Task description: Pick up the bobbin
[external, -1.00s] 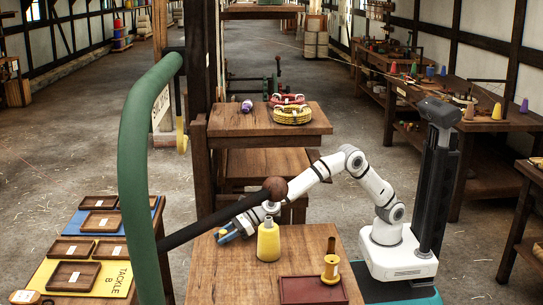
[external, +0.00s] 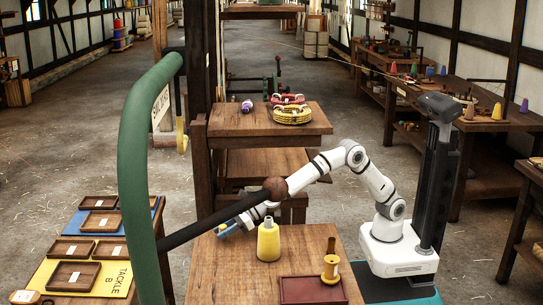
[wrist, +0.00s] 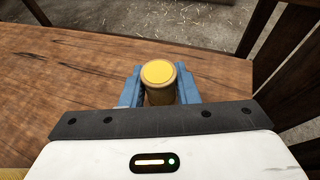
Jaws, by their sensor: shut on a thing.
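My gripper (external: 229,229) is at the far left part of the front wooden table (external: 212,275). In the wrist view its two blue fingers are shut on an upright round bobbin (wrist: 158,72) with a flat yellow top and a tan-brown side. The bobbin stands between the fingers, its lower part hidden. In the external view I cannot make the held bobbin out. A second spool, yellow with flanges (external: 330,268), stands at the front right by a dark red tray (external: 300,290).
A dark bar with a round brown knob (external: 275,188) crosses in front of my arm. Yellow and red coils (external: 292,115) lie on the table behind.

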